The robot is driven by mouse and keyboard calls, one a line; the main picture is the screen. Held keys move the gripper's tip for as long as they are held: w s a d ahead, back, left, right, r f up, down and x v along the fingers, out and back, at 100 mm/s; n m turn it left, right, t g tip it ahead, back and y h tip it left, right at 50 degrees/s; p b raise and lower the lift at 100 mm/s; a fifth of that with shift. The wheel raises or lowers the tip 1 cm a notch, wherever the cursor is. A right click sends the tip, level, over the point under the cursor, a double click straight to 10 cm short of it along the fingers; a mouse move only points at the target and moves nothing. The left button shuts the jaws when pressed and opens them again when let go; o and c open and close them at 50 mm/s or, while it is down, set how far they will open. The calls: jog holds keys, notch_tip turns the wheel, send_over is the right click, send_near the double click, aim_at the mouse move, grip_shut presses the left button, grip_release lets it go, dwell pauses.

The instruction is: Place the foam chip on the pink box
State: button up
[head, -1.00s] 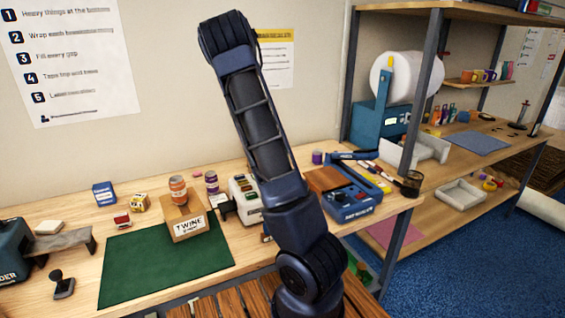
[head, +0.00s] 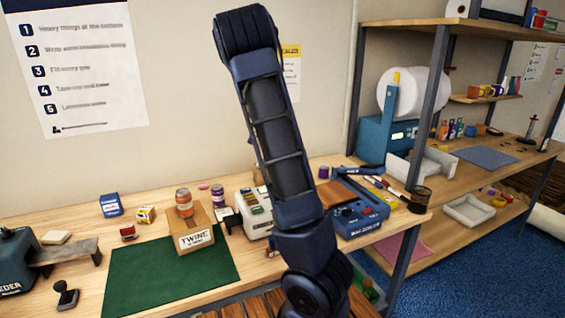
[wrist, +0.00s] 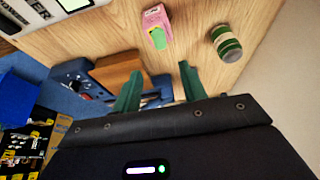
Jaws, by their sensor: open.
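My gripper (wrist: 160,80) is open in the wrist view, its two green fingers apart with nothing held between them. A small pink box (wrist: 155,18) with a green patch on its near side lies on the wooden table just beyond the fingertips. I cannot tell whether the patch is part of the box. In the head view my arm hides the gripper and I do not make out this box. A tiny pink piece (head: 203,187) lies at the back of the table; it is too small to tell if it is the foam chip.
A green-banded jar (wrist: 227,45) stands right of the pink box. The blue sealer (head: 360,217) with its brown pad is left of the fingers in the wrist view. A twine carton (head: 193,237) carries a jar (head: 184,203). The green mat (head: 165,285) is mostly clear.

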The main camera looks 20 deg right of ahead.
jog(key=s+a+r+n+t+y, duration=0.1)
jog(key=s+a+r+n, duration=0.3)
jog(key=s, duration=0.7)
jog(key=s+a+r+n+t+y, duration=0.2)
jog(key=s+a+r+n, duration=0.2)
jog(key=s+a+n, duration=0.3)
jog(key=s+a+r+n+t+y, duration=0.1)
jog(key=s+a+r+n, duration=0.3)
jog(key=s, duration=1.3)
jog(key=a+n, duration=0.1)
jog(key=n, duration=0.2)
jog(key=shift+a+r+t, duration=0.2)
jog(key=shift+r+t, duration=0.1)
jog(key=shift+r, duration=0.1)
